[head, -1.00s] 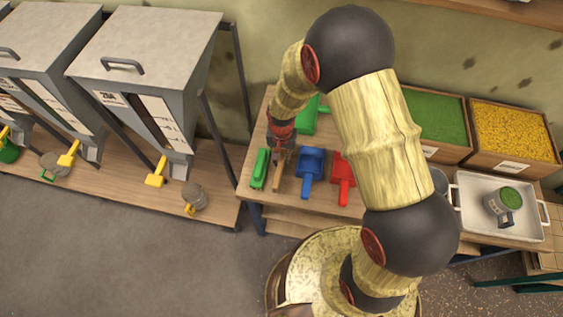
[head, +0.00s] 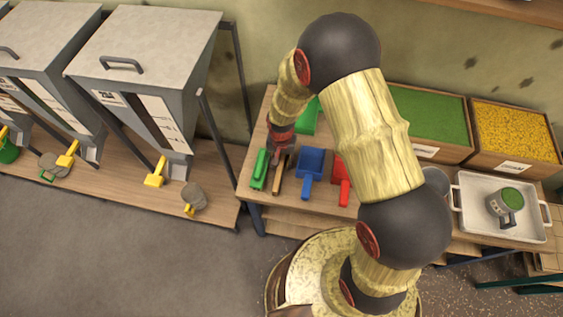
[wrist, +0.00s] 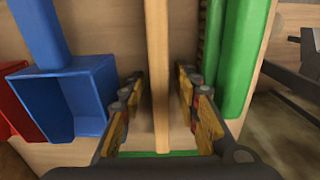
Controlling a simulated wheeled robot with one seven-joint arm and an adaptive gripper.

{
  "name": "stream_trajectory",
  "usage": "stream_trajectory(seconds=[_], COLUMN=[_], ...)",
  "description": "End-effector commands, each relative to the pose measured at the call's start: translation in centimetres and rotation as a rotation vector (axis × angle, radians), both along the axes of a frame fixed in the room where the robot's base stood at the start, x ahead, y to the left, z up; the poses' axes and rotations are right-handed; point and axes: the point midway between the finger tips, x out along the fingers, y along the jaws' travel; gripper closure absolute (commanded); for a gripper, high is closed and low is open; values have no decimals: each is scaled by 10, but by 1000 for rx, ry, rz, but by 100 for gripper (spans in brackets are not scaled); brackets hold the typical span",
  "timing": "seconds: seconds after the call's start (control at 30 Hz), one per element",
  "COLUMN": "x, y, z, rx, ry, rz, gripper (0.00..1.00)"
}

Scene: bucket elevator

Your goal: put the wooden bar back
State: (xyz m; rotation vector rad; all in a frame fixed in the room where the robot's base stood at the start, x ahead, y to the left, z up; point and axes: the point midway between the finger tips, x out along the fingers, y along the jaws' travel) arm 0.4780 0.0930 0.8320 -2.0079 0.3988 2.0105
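The wooden bar (head: 279,182) lies on the wooden table between a green tool (head: 259,169) and the blue scoop (head: 310,168). In the wrist view the bar (wrist: 158,75) runs lengthwise between the fingers of my gripper (wrist: 162,108). The fingers stand apart, with a visible gap on each side of the bar, so my gripper is open around it. In the head view my gripper (head: 280,157) is over the bar's far end and hides that part.
A red scoop (head: 341,178) lies right of the blue scoop, and a larger green scoop (head: 307,116) lies behind.

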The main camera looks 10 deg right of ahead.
Motion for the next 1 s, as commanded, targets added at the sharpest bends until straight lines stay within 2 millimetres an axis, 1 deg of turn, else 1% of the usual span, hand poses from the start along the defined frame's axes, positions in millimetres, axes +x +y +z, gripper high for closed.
stream_trajectory(seconds=[0.23,0.37,0.47,0.8,1.0], x=[0,0,1,1,1], y=[0,0,0,0,0], z=[0,7,21,91,116], rx=[0,1,1,0,1], ry=[0,-1,-3,-4,-1], rz=[0,0,0,0,0], gripper=[67,67,67,67,67])
